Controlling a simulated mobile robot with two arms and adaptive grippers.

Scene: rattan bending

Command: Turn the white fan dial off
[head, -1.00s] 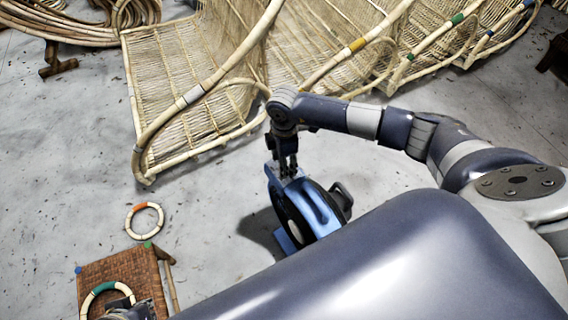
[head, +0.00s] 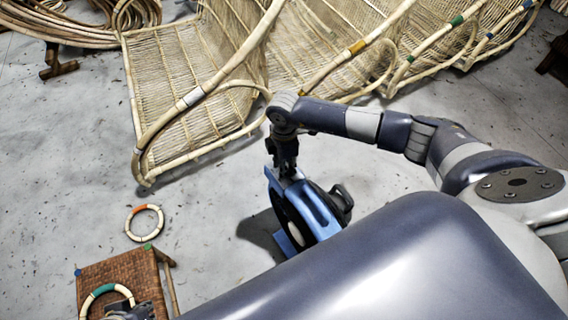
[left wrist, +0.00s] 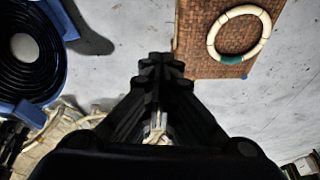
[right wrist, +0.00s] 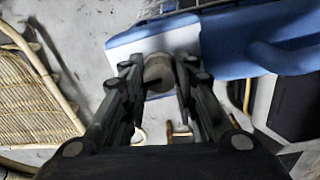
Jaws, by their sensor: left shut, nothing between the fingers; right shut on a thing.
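A blue fan (head: 312,208) with a dark round body stands on the floor below my right arm. Its top has a white panel (right wrist: 125,50), seen in the right wrist view. A round greyish-white dial (right wrist: 158,72) sits at this panel. My right gripper (right wrist: 158,82) is shut on the dial, one finger on each side; in the head view it reaches down onto the fan's top (head: 286,172). The dial's setting cannot be read. My left gripper (left wrist: 160,65) is shut and empty, near the woven stool, away from the fan.
A woven stool (head: 105,275) stands at the lower left, with a ring with a green band (left wrist: 212,35) on it. Another ring with an orange band (head: 134,228) lies on the floor. Large rattan frames (head: 200,100) stand behind the fan. Grey floor between is clear.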

